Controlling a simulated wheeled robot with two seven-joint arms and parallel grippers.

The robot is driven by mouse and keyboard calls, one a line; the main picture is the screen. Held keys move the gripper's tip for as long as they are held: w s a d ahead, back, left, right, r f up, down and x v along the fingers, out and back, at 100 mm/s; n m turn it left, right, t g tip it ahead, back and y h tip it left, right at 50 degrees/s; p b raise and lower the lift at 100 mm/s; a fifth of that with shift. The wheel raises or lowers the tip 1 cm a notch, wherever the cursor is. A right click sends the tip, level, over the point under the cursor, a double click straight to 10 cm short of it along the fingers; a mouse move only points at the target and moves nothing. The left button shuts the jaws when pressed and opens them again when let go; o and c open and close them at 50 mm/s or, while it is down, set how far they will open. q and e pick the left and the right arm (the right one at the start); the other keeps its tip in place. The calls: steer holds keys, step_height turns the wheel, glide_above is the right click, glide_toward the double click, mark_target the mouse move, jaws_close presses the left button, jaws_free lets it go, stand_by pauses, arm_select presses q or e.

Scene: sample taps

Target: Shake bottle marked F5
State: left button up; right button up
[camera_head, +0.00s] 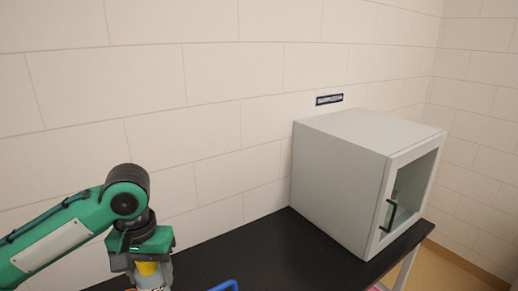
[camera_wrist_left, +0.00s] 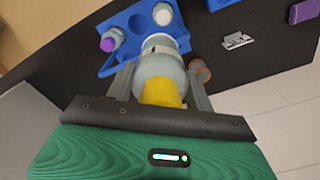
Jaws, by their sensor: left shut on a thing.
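My left gripper (camera_wrist_left: 160,88) is shut on a pale grey bottle (camera_wrist_left: 158,66) with a yellow cap (camera_wrist_left: 161,93). The bottle's yellow part is nearest my palm in the left wrist view, and its far end is over or beside a blue rack (camera_wrist_left: 120,62). I cannot read a mark on the bottle. In the head view, the left gripper (camera_head: 148,276) is at the bottom left, with the yellow cap (camera_head: 148,268) and a little of the bottle showing below it. My right gripper is in neither view.
The rack also holds a purple-capped item (camera_wrist_left: 107,44) and a white-capped one (camera_wrist_left: 162,14). An orange-brown cylinder (camera_wrist_left: 200,70), a small white sign (camera_wrist_left: 237,40) and a purple-topped item (camera_wrist_left: 304,11) are on the black table (camera_head: 270,262). A grey glass-doored cabinet (camera_head: 340,185) stands at right.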

mark_target(155, 290)
arm_select(q)
step_height(155, 290, up, 2)
steer(key=shift+r, duration=0.1)
steer(key=f, duration=0.7)
steer(key=shift+s+f, duration=0.1)
steer(key=shift+s, duration=0.1)
steer(key=r, duration=0.7)
steer(key=shift+w, duration=0.25)
steer(key=shift+s+d+f, duration=0.15)
steer(key=shift+f, duration=0.05)
step_height(155, 290, down, 6)
steer(key=shift+s, duration=0.15)
steer(key=shift+w+f, duration=0.15)
steer(key=shift+w, duration=0.05)
steer(key=r, duration=0.6)
steer(key=shift+w+a+r, duration=0.15)
steer(key=shift+a, duration=0.15)
steer(key=shift+d+r, duration=0.2)
steer(key=f, duration=0.7)
steer(key=shift+s+f, duration=0.15)
steer(key=shift+s, duration=0.15)
steer(key=shift+w+a, duration=0.15)
steer(key=shift+w, duration=0.05)
steer(key=shift+s+d, duration=0.1)
steer(key=shift+d, duration=0.15)
